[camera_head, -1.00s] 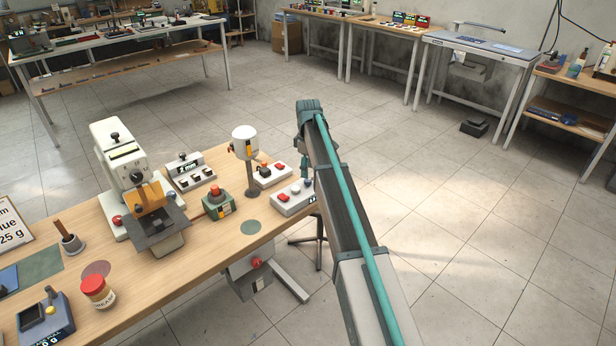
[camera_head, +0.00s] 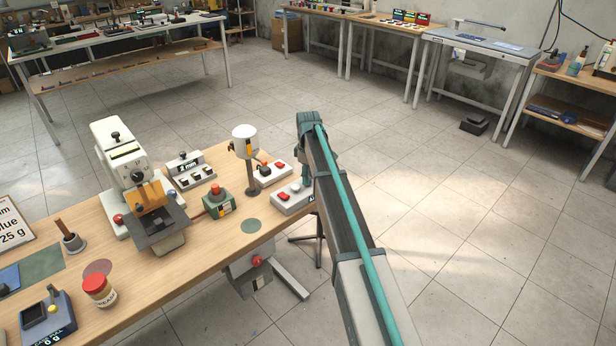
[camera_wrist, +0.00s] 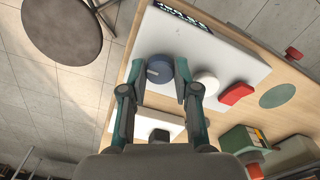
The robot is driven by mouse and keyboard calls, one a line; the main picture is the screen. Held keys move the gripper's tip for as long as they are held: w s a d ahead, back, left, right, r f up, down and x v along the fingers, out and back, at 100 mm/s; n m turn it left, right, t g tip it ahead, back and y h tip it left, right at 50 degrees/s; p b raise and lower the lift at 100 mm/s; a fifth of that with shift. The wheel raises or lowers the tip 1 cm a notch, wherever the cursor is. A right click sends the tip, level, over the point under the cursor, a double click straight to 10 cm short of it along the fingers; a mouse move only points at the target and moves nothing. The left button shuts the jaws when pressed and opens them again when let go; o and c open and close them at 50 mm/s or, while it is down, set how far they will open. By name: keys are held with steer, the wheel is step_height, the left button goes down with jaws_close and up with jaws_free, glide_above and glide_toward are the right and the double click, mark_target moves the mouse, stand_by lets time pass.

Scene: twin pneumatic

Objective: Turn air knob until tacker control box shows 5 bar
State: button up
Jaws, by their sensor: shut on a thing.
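A white control box (camera_head: 285,203) stands at the right end of the wooden bench. My gripper (camera_wrist: 158,64) is shut on the knob, one finger on each side. In the head view my arm hides the knob and most of my gripper.
A second white button box (camera_head: 271,174), a green box with a red button (camera_head: 217,204) and a white lamp-like post (camera_head: 245,143) stand close to the left. A white press machine (camera_head: 125,165) is further left.

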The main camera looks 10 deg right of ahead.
steer(key=shift+m, duration=0.4)
jaws_close()
steer(key=m, duration=0.3)
steer(key=shift+m+p, duration=0.3)
steer(key=m, duration=0.4)
steer(key=shift+m, duration=0.3)
steer(key=m, duration=0.4)
steer(key=shift+p, duration=0.3)
steer(key=shift+m, duration=2.4)
steer(key=o, duration=1)
jaws_free()
